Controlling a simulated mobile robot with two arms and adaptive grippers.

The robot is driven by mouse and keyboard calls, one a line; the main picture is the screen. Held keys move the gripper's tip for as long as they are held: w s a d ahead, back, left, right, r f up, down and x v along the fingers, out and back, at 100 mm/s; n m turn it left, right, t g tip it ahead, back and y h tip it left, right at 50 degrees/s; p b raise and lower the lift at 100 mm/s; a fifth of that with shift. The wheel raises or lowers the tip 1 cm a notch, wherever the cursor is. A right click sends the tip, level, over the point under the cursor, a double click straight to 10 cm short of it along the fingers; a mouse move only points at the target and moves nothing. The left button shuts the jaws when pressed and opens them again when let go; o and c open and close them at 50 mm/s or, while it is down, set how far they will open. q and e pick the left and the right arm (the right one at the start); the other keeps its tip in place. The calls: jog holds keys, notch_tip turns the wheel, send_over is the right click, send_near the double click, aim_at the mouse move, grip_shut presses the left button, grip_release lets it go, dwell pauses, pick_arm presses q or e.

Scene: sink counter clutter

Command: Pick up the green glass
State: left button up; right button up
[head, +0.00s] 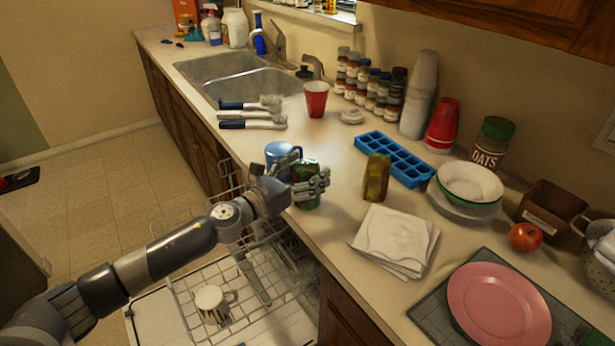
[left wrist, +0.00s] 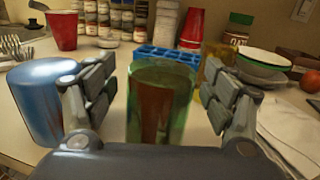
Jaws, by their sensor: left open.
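The green glass (head: 307,172) stands upright near the counter's front edge in the head view, partly hidden behind my left gripper. In the left wrist view the green glass (left wrist: 161,105) is centred between the two fingers, and a dark reddish tone shows through it. My left gripper (head: 312,186) is open, with a finger on each side of the glass; it also shows in the left wrist view (left wrist: 160,100). Gaps show between the fingers and the glass. My right gripper is in neither view.
An amber glass (head: 376,178) and a blue ice tray (head: 394,160) are to the right. White napkins (head: 395,240) lie in front. An open dishwasher rack (head: 215,275) is below the counter edge.

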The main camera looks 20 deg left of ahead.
pick_arm(q)
jog(key=shift+w+d, duration=0.1)
jog(key=shift+w, duration=0.05)
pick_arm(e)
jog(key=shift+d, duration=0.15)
pick_arm(q)
jog(key=c, duration=1.3)
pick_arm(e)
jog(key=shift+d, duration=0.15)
pick_arm(q)
jog(key=shift+r, duration=0.1)
